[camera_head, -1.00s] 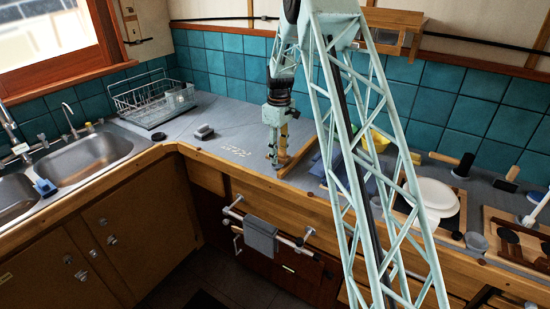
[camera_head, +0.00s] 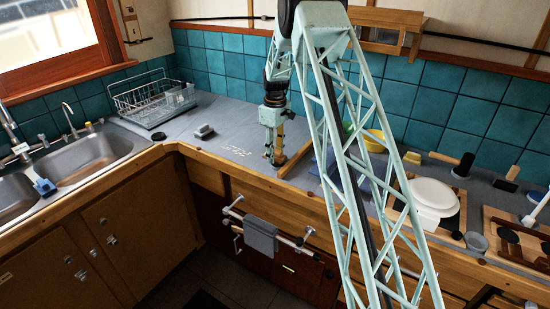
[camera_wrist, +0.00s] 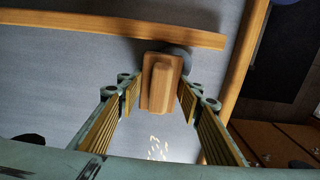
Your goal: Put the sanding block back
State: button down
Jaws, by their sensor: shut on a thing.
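A wooden block with a raised ridge on top, which looks like the sanding block (camera_wrist: 160,82), sits between my fingers in the wrist view. My gripper (camera_head: 272,158) is low over the grey counter, left of a wooden strip. The wrist view shows my gripper (camera_wrist: 159,96) with a ribbed pad on each side of the block, shut on it. A dark round thing (camera_wrist: 179,58) shows partly behind the block. Whether the block touches the counter is unclear.
Pale scattered marks (camera_head: 237,151) lie on the counter left of my gripper. A grey object (camera_head: 204,131) stands farther left, before the dish rack (camera_head: 150,98). The wooden strip (camera_head: 296,160) is close on the right. A white plate (camera_head: 433,194) and tools lie beyond my arm.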

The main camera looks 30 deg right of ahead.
jog(key=shift+f, duration=0.95)
jog(key=shift+f, duration=0.4)
jog(key=c, duration=2.2)
grip_release()
jog(key=shift+s, duration=0.1)
jog(key=o, duration=0.3)
jog(key=shift+f, duration=0.2)
jog(key=shift+o, duration=0.2)
jog(key=shift+r, duration=0.15)
notch_tip(320, 180, up, 12)
jog(key=shift+r, duration=0.45)
jog(key=shift+r, duration=0.1)
